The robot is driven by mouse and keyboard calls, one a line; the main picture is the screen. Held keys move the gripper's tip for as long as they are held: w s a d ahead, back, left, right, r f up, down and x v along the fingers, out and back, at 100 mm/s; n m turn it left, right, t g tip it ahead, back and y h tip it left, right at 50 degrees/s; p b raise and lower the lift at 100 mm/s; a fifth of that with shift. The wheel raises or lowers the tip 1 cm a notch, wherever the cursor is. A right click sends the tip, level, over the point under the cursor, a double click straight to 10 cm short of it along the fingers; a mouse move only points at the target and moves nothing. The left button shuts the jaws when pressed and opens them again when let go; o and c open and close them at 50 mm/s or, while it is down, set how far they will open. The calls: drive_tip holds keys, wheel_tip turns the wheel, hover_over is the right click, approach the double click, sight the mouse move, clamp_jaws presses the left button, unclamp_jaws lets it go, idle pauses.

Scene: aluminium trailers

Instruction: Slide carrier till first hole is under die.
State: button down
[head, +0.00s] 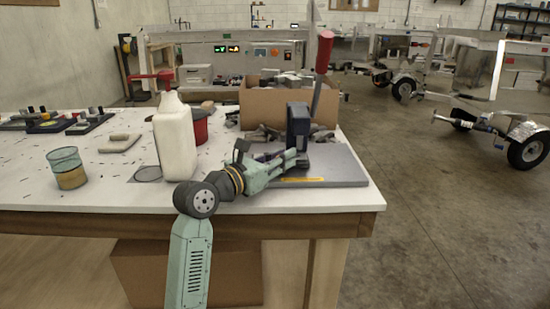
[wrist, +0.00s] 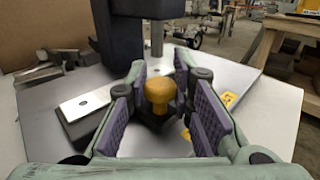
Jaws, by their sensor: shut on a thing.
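The press (head: 298,125) stands on a grey base plate (head: 335,165) at the table's right end, with its red-handled lever (head: 324,52) raised. In the wrist view, its dark body (wrist: 118,35) rises beyond my fingers, and a metal rod that may be the die (wrist: 157,38) hangs beside it. My gripper (head: 296,160) reaches in low at the press's front. In the wrist view, my gripper (wrist: 163,100) has its purple pads around a yellow knob (wrist: 160,90) on a dark block, apparently the carrier (wrist: 152,124). The pads partly hide the carrier; I see no hole.
A silver-topped dark plate (wrist: 82,106) lies left of my fingers. A white bottle (head: 174,138), red pot (head: 200,128) and glass jar (head: 68,168) stand left of my arm. A cardboard box (head: 262,106) with metal parts is behind the press. The table's edge is close on the right.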

drive_tip(key=c, duration=1.4)
unclamp_jaws()
drive_tip(key=shift+c, duration=0.2)
drive_tip(key=v, duration=1.2)
drive_tip(key=shift+r, duration=0.1)
